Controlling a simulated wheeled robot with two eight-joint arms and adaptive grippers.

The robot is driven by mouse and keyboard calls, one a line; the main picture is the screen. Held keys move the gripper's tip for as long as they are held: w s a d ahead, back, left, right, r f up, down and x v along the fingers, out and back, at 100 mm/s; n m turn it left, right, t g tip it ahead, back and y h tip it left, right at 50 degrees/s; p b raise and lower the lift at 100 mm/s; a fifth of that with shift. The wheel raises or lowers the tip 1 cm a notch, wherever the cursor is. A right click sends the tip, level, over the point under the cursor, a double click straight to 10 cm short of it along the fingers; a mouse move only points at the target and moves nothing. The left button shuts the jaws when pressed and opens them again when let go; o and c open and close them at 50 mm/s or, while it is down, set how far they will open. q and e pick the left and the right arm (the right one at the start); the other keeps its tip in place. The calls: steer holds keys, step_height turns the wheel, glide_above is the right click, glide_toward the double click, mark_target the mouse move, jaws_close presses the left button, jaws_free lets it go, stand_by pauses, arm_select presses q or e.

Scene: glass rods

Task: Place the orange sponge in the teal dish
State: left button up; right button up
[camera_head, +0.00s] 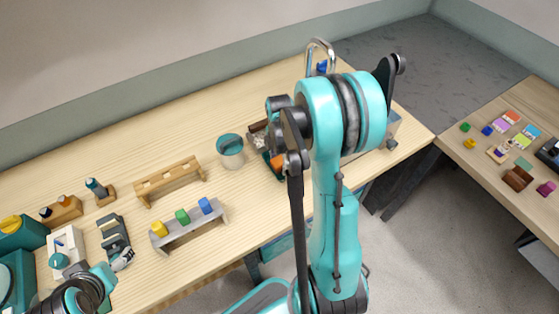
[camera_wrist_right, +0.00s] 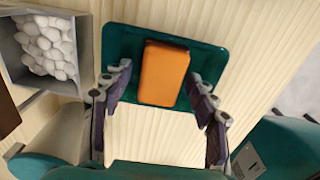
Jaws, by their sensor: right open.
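The orange sponge (camera_wrist_right: 163,74) lies on the teal dish (camera_wrist_right: 214,58) in the right wrist view, within its rim. A small part of the sponge (camera_head: 277,165) shows in the head view, mostly behind my right arm. My right gripper (camera_wrist_right: 159,71) is open, with one finger on each side of the sponge and a gap beside each. In the head view the right gripper is largely hidden by its own arm.
A grey box (camera_wrist_right: 12,80) of white pebbles stands beside the dish. A teal-and-white cup (camera_head: 231,158), a wooden rack (camera_head: 170,182) and a grey rack (camera_head: 190,234) with coloured blocks stand left of my right arm. A second table with small items is at right.

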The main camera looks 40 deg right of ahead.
mark_target(280, 161)
step_height(280, 161, up, 11)
steer(key=p, duration=0.3)
arm_select(q)
step_height(280, 161, up, 4)
steer(key=shift+f+p, duration=0.1)
steer(key=shift+p, duration=0.2)
arm_select(e)
steer(key=s+a+r+m+t, duration=0.3)
steer(key=s+a+r+m, duration=0.1)
steer(key=a+m, duration=0.4)
steer(key=s+a+r+m+t, duration=0.4)
steer(key=a+m, duration=0.4)
steer(key=a, duration=0.2)
steer(key=shift+s+a+r+m, duration=0.2)
steer(key=shift+r+m, duration=0.2)
steer(key=shift+r, duration=0.15)
arm_select(q)
step_height(280, 161, down, 5)
steer(key=b, duration=0.5)
arm_select(e)
step_height(280, 161, down, 5)
arm_select(q)
steer(key=shift+c, duration=0.4)
